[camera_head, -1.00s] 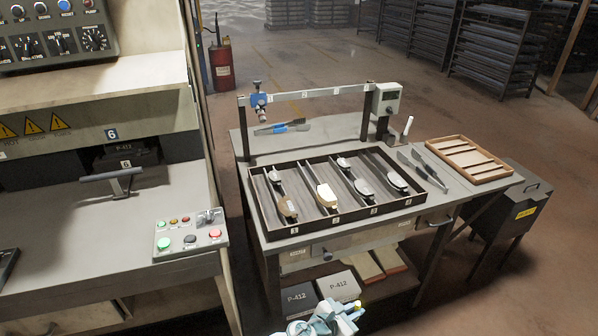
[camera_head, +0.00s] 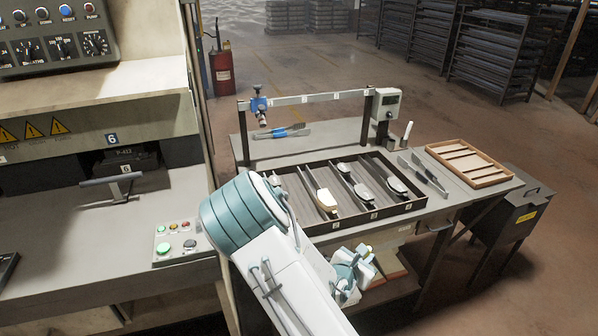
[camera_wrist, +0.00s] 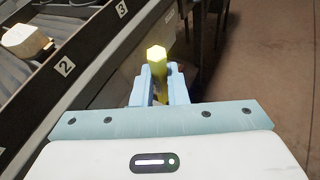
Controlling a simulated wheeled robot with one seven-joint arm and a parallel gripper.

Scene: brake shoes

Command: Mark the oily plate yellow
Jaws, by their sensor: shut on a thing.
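My gripper (camera_head: 364,258) is shut on a yellow marker (camera_wrist: 156,58), whose yellow tip also shows in the head view (camera_head: 368,250). The gripper is in front of and below the tray's front edge, apart from the plates. A dark divided tray (camera_head: 372,216) on the bench holds the plates. A cream plate (camera_head: 326,199) lies in slot 2 and shows in the wrist view (camera_wrist: 26,41). A grey plate (camera_head: 363,192) lies in slot 3 and another (camera_head: 396,185) in slot 4. I cannot tell which plate is oily.
A gauge rail (camera_head: 310,99) with a blue clamp stands behind the tray. A wooden tray (camera_head: 468,160) and metal tools (camera_head: 425,172) lie to the right. A dark bin (camera_head: 516,210) stands beside the bench. A press (camera_head: 95,190) is at left.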

